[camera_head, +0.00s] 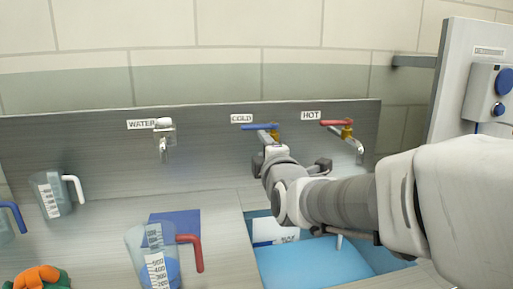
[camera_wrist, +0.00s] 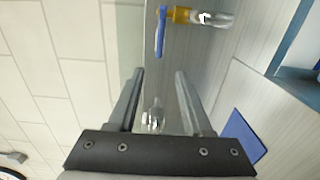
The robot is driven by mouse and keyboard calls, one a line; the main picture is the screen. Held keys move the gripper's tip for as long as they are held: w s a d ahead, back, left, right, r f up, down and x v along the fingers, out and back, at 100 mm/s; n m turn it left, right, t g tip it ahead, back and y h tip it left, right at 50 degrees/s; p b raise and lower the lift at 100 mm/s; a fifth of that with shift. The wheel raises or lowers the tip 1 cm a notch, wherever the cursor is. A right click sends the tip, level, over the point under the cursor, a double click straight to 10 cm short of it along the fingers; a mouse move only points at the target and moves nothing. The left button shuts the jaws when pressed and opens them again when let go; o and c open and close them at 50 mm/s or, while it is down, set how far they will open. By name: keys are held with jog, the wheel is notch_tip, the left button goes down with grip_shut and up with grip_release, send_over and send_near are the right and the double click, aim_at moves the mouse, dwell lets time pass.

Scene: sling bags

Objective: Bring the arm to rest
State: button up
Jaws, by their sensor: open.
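My gripper (camera_wrist: 160,80) is open and empty in the wrist view, its two fingers apart and pointing at the back panel. In the head view my arm reaches in from the right, and the gripper (camera_head: 265,140) is near the blue-handled COLD tap (camera_head: 262,127), partly hiding it. The COLD tap's blue lever (camera_wrist: 160,32) and brass body show just beyond the fingers in the wrist view. I cannot tell from the head view whether the gripper touches the tap.
A red-handled HOT tap (camera_head: 342,126) is right of COLD, and a WATER tap (camera_head: 164,137) is left. Below are a blue basin (camera_head: 300,265), a red-handled jug (camera_head: 155,255) by a blue mat (camera_head: 180,222), and a white-handled jug (camera_head: 52,193). A panel (camera_head: 455,80) stands right.

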jog(key=s+d+f+m+g+h, duration=0.1)
jog(key=s+d+f+m+g, duration=0.4)
jog(key=s, duration=0.4)
jog(key=s+d+f+m+g+h, duration=0.1)
jog(key=s+d+f+m+g, duration=0.3)
jog(key=s+m, duration=0.45)
jog(key=s+d+f+m+g+h, duration=0.1)
jog(key=s+d+f+m+g, duration=0.2)
jog(key=s+f+m, duration=0.5)
jog(key=s+r+n+p, duration=0.1)
jog(key=s+r+p, duration=0.2)
jog(key=r+p, duration=1.6)
jog(key=shift+r, duration=0.8)
jog(key=shift+n, duration=0.25)
